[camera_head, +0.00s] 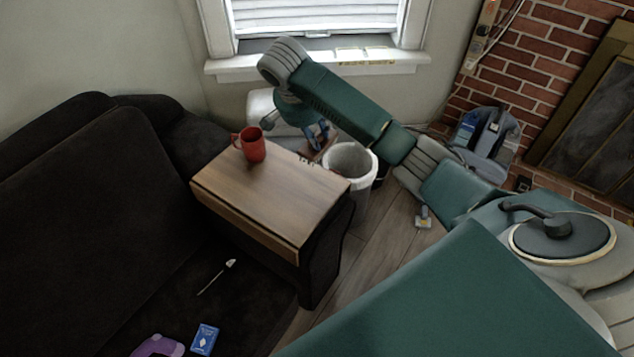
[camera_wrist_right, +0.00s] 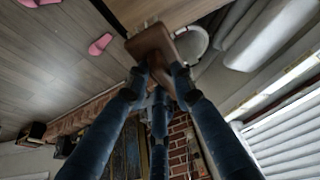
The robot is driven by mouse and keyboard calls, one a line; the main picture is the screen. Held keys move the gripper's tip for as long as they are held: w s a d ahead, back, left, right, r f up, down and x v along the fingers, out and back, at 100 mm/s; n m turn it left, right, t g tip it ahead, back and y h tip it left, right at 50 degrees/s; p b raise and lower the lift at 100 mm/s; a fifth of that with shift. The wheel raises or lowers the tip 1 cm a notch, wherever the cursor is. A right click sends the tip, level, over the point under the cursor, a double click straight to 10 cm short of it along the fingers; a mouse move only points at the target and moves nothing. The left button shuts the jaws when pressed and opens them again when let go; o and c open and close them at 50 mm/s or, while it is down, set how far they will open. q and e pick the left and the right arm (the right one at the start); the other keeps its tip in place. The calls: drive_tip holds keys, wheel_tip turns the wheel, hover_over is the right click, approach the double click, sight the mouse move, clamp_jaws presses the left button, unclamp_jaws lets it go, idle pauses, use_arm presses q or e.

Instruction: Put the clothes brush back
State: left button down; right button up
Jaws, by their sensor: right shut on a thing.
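The clothes brush (camera_wrist_right: 152,42) is brown and sits between the fingertips of my right gripper (camera_wrist_right: 160,75) in the right wrist view. The gripper is shut on it. In the head view my right gripper (camera_head: 318,133) is at the far edge of the wooden side table (camera_head: 270,205), beyond the tabletop and left of the white bin. My left gripper is not in view.
A red mug (camera_head: 252,145) stands at the table's far left corner. A white bin (camera_head: 350,160) stands right of the table. The dark sofa (camera_head: 70,210) is on the left, with a blue box (camera_head: 204,339) on it. Much of the tabletop is clear.

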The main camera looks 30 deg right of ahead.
sight(308, 163)
wheel_tip(308, 163, down, 16)
drive_tip(key=shift+f, duration=0.25)
idle(0.3)
drive_tip(key=o, duration=1)
drive_tip(key=shift+f, duration=0.1)
drive_tip(key=v, duration=1.2)
drive_tip(key=shift+a, duration=0.1)
